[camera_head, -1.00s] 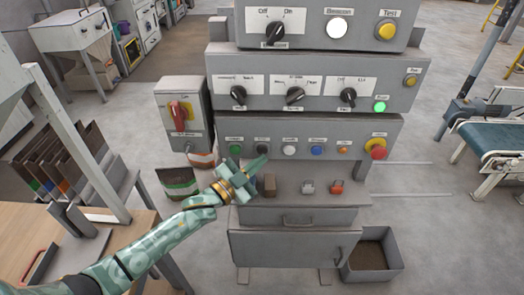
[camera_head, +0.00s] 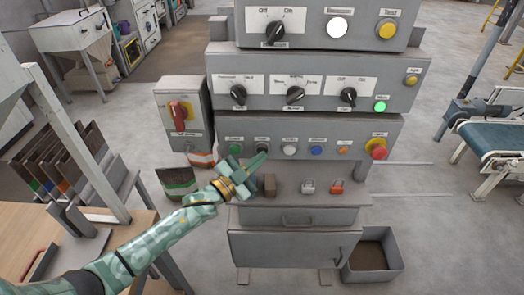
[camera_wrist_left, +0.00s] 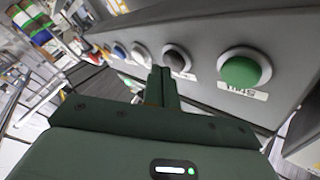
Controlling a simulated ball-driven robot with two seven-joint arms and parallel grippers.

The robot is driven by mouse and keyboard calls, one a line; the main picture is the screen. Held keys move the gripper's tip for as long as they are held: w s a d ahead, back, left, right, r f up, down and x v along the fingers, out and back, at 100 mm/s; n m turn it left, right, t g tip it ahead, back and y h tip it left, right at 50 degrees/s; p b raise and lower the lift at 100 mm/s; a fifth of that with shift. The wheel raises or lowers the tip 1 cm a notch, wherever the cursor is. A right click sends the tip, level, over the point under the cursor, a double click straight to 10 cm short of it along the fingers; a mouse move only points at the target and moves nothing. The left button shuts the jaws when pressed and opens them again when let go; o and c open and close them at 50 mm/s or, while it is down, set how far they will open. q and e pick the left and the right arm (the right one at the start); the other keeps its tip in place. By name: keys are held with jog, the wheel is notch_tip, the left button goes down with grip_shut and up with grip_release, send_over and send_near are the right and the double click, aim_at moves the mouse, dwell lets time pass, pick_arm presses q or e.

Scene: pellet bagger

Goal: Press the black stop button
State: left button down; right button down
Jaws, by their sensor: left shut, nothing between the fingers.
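The black button (camera_head: 262,149) is on the lower grey panel of the machine, second from the left, between a green button (camera_head: 235,150) and a white button (camera_head: 289,150). My left gripper (camera_head: 262,157) is shut and empty, its fingertips just below the black button in the head view and partly covering its lower edge. In the left wrist view the shut fingers (camera_wrist_left: 160,76) point towards the button row. There the black button (camera_wrist_left: 177,60) shows just to the right of the tips and appears apart from them. My right gripper is not in view.
A blue button (camera_head: 316,150), a small orange button (camera_head: 342,150) and a red emergency knob (camera_head: 377,148) continue the row. Below it is a shelf with a brown block (camera_head: 270,185) and red (camera_head: 337,187) clip-like items. A switch box (camera_head: 181,115) stands left.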

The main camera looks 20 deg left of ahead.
pick_arm(q)
jog(key=shift+w+a, duration=0.1)
jog(key=shift+w, duration=0.2)
jog(key=shift+s, duration=0.1)
dwell(0.3)
jog(key=shift+s+d+p, duration=0.25)
jog(key=shift+s+p, duration=0.15)
jog(key=shift+s, duration=0.25)
jog(key=s+p, duration=0.1)
jog(key=s, duration=0.1)
jog(key=s+d+p, duration=0.1)
jog(key=s+p, duration=0.1)
jog(key=s, duration=0.1)
jog(key=shift+s+d, duration=0.3)
jog(key=shift+s, duration=0.05)
